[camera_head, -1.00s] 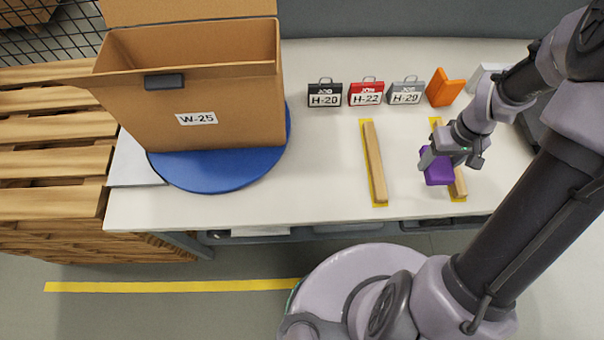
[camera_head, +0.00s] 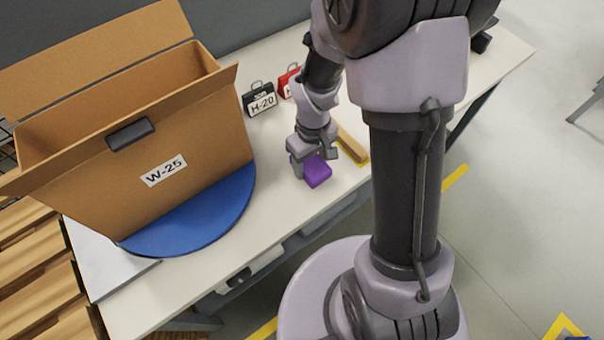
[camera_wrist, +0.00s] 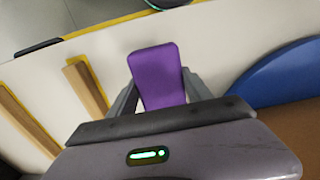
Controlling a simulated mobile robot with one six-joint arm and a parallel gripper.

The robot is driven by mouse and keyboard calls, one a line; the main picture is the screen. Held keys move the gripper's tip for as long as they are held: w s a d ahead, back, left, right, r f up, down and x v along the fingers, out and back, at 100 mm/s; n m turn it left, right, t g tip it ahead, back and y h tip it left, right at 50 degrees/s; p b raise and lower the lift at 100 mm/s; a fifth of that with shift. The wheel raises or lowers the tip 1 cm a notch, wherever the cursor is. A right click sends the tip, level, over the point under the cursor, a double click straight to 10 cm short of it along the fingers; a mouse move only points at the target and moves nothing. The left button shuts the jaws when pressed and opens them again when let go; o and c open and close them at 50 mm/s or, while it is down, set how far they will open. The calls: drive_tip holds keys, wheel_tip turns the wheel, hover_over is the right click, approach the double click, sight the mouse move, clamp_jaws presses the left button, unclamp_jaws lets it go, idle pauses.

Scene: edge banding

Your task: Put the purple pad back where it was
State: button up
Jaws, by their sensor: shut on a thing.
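The purple pad (camera_head: 317,171) is held in my gripper (camera_head: 309,160) above the white table, between the blue disc and the nearest wooden strip. In the wrist view the purple pad (camera_wrist: 158,76) sits between the two grey fingers of my gripper (camera_wrist: 158,88), one on each side. The gripper is shut on it. My arm hides much of the table's right part in the head view, including the orange pad and most of the tags.
A cardboard box (camera_head: 140,150) marked W-25 stands on a blue round disc (camera_head: 200,222) at the left. The H-20 tag (camera_head: 260,99) and part of a red tag (camera_head: 289,80) stand behind. Wooden strips (camera_wrist: 85,86) lie on yellow marks. White table (camera_head: 235,235) is bare in front.

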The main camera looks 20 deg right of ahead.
drive_tip(key=shift+w+a+f, duration=0.1)
drive_tip(key=shift+a, duration=0.45)
drive_tip(key=shift+a+f+b, duration=0.2)
drive_tip(key=shift+f+b, duration=0.3)
drive_tip(key=shift+f, duration=0.4)
drive_tip(key=shift+a+f+b, duration=0.2)
drive_tip(key=shift+f+b, duration=0.3)
drive_tip(key=shift+f, duration=0.35)
drive_tip(key=shift+f, duration=0.2)
drive_tip(key=o, duration=1.3)
drive_tip(key=shift+r, duration=0.15)
